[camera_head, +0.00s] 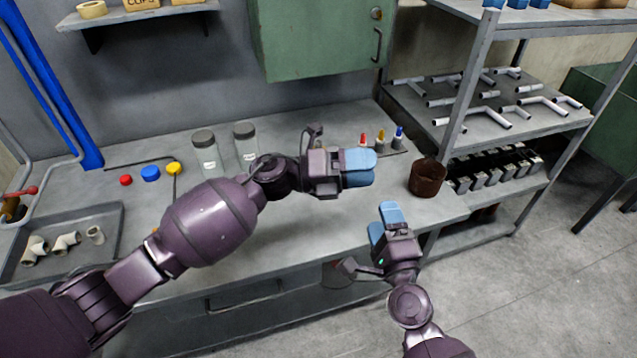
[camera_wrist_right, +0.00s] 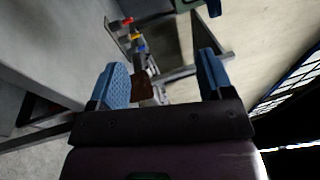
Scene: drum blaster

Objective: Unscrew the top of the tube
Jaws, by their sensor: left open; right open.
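Three small tubes stand at the back of the bench in the head view: one with a red top (camera_head: 363,139), one with a yellow top (camera_head: 381,136) and one with a blue top (camera_head: 399,133). They also show in the right wrist view as red (camera_wrist_right: 127,20), yellow (camera_wrist_right: 136,37) and blue (camera_wrist_right: 140,48) tops. My left gripper (camera_head: 374,164) is open above the bench, in front of the tubes in the picture, and hides their lower parts. My right gripper (camera_head: 381,218) is open and empty near the bench's front edge, apart from the tubes.
Two lidded jars (camera_head: 207,153) (camera_head: 246,145) stand at the back. A grey tray (camera_head: 70,264) with white fittings lies at left. A metal shelf (camera_head: 470,137) with pipes stands at right.

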